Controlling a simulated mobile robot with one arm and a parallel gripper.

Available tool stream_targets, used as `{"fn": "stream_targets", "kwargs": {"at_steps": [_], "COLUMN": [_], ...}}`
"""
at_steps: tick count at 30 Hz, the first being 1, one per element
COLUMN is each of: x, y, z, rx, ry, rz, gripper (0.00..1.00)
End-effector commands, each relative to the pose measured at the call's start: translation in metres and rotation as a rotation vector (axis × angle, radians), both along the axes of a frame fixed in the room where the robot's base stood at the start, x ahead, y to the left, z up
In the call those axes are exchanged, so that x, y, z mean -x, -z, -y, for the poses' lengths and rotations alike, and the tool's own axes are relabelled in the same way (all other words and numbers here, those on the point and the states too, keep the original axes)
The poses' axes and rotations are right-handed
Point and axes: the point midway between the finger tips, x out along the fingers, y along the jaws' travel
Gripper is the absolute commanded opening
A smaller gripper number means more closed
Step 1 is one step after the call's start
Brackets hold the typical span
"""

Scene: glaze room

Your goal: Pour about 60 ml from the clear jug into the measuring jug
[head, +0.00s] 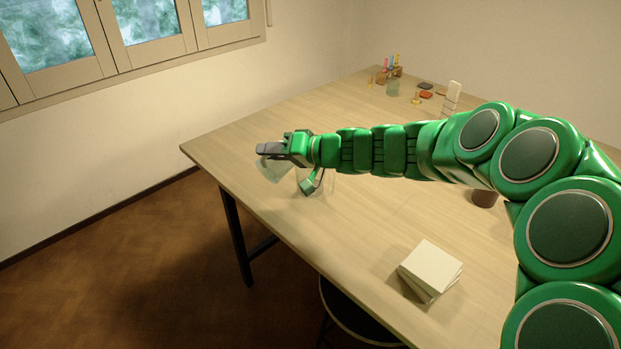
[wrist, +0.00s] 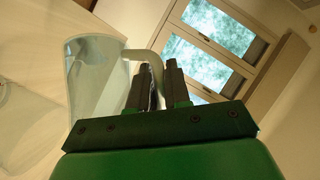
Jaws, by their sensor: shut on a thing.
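The clear jug (head: 270,169) is held at the far end of my arm, over the table's left part. It looks tilted in the head view. In the wrist view the clear jug (wrist: 95,85) shows large, with its handle between the dark fingers. My gripper (head: 272,148) is shut on that handle; the fingers also show in the wrist view (wrist: 155,82). A second clear vessel, likely the measuring jug (head: 316,184), stands on the table just right of the held jug, partly hidden by my arm. A clear vessel (wrist: 22,120) also shows at the wrist view's left edge. Liquid levels cannot be told.
A stack of white tiles (head: 430,268) lies near the front edge. A brown cup (head: 484,198) stands partly behind my arm. A rack with coloured items (head: 388,73), a greenish glass (head: 393,88) and small blocks (head: 426,94) are at the back. A stool (head: 352,315) stands below the edge.

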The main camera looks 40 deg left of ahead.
Motion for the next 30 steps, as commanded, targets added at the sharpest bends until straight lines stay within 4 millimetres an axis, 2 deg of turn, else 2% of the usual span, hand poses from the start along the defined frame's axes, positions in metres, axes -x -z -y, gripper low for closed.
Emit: {"fn": "stream_targets", "kwargs": {"at_steps": [8,30], "x": [0.0067,0.0059], "y": [-0.0013,-0.0001], "z": [-0.004,-0.0039], "rx": [0.053,0.057], "ry": [-0.001,0.001], "rz": [0.14,0.144], "gripper": [0.0,0.0]}}
